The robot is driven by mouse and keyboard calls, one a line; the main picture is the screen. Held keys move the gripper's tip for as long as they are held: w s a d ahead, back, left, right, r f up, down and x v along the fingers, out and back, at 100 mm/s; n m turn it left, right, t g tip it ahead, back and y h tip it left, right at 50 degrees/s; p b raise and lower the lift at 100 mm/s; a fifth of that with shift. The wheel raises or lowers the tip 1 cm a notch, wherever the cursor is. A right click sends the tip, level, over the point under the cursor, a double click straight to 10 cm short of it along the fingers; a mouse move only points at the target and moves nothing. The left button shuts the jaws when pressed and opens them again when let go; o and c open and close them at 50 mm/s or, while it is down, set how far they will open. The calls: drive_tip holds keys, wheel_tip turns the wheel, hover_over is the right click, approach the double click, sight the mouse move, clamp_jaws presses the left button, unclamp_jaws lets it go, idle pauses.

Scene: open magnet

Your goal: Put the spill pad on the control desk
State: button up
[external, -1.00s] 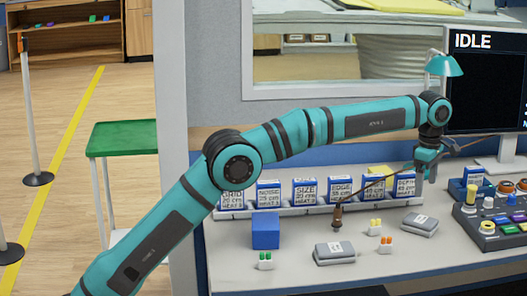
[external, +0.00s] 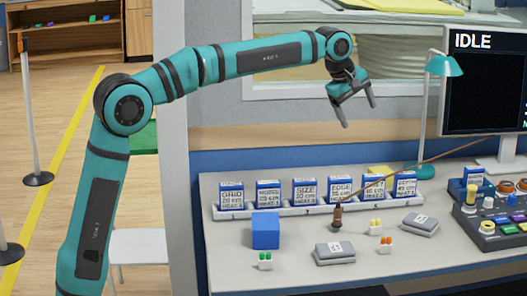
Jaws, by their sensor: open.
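The control desk (external: 230,265) is the long grey worktop at the right, with a blue front. I cannot tell for sure which thing is the spill pad. Two flat grey labelled pads lie on the desk, one near the front (external: 335,254) and one further right (external: 420,224). A bit of something yellow (external: 378,170) shows behind the row of blue boxes. My gripper (external: 359,116) is open and empty, raised above the back of the desk with its fingers pointing down and to the right.
A row of blue labelled boxes (external: 304,191) stands in a rack. A blue cube (external: 265,231), small coloured plugs (external: 385,244), a thin rod in a brown holder (external: 337,217), a teal lamp (external: 443,66), a monitor (external: 485,90) and a button console (external: 490,215) crowd the desk.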

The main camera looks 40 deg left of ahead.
drive_tip(key=s+a+r+m+t, duration=0.3)
drive_tip(key=s+a+r, duration=0.2)
drive_tip(key=s+a, duration=0.5)
drive_tip(key=s+a+r+m+t, duration=0.3)
drive_tip(key=s+a+r, duration=0.1)
drive_tip(key=s+a, duration=0.6)
drive_tip(key=s+a+f+m+t, duration=0.2)
drive_tip(key=s+a, duration=0.2)
drive_tip(key=s, duration=0.4)
drive_tip(key=s+a+f+m+t+y, duration=0.1)
drive_tip(key=s+a+f+m+t, duration=0.1)
drive_tip(key=s+a, duration=0.3)
drive_tip(key=s+a+f+m+t+y, duration=0.1)
drive_tip(key=s+a, duration=0.4)
drive_tip(key=s, duration=0.6)
drive_tip(key=shift+s+f+m+t, duration=0.2)
drive_tip(key=shift+f+m+t, duration=0.35)
drive_tip(key=shift+m+t, duration=0.35)
